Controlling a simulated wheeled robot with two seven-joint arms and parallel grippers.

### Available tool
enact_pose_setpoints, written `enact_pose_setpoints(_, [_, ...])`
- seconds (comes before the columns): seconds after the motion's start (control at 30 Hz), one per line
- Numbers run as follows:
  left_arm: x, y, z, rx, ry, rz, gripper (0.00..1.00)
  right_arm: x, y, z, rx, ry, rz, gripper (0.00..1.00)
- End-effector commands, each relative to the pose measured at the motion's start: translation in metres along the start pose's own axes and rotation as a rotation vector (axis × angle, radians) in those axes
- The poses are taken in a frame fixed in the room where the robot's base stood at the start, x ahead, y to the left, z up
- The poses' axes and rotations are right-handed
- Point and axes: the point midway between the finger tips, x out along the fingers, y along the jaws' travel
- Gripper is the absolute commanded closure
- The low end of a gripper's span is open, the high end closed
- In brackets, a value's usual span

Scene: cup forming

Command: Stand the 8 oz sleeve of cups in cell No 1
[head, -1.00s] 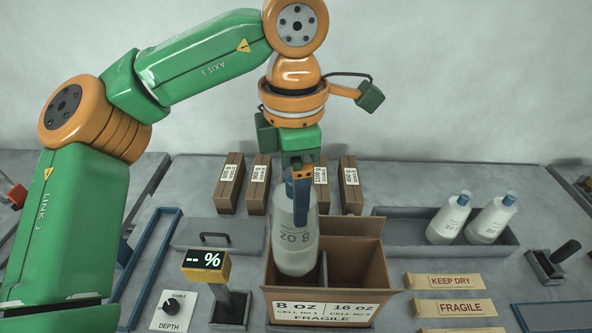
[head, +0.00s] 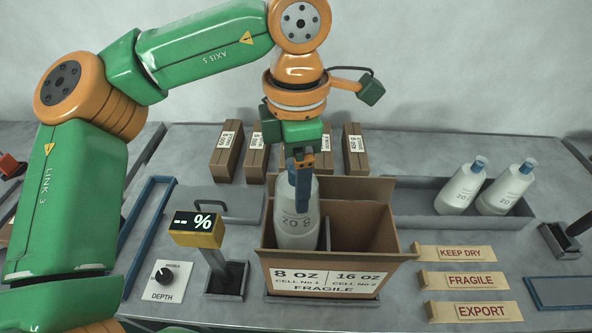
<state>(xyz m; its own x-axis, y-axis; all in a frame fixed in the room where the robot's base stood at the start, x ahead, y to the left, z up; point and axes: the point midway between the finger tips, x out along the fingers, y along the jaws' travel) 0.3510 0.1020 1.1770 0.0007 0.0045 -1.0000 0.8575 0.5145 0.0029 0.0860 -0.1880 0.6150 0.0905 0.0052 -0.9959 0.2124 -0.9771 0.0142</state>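The 8 oz sleeve of cups (head: 294,232), a pale translucent bottle-like shape marked 8 oz, stands roughly upright in the left cell of the open cardboard box (head: 335,285). That cell is labelled 8 oz, cell No 1. The sleeve's lower end is hidden behind the box front, so I cannot tell whether it rests on the floor. My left gripper (head: 303,195) comes down from above and is shut on the sleeve's upper end. The right cell, labelled 16 oz, cell No 2, looks empty. My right gripper is not in view.
Two similar sleeves lie tilted in a grey tray (head: 420,204) at the right. Several brown cartons (head: 227,150) stand behind the box. A percent display (head: 197,228) on a post is close to the box's left. Flat labels (head: 455,253) lie at the right.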

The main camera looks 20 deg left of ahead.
Motion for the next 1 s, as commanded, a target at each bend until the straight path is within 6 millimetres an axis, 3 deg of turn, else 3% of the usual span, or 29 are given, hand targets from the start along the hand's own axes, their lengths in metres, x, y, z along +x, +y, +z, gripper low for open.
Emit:
enact_pose_setpoints(0.03, [0.011, 0.0, 0.0, 0.0, -0.001, 0.0, 1.0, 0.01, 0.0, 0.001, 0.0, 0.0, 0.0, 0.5])
enact_pose_setpoints(1.0, [0.12, -0.001, 0.0, -0.001, -0.002, 0.0, 1.0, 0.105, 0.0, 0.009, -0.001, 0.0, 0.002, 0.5])
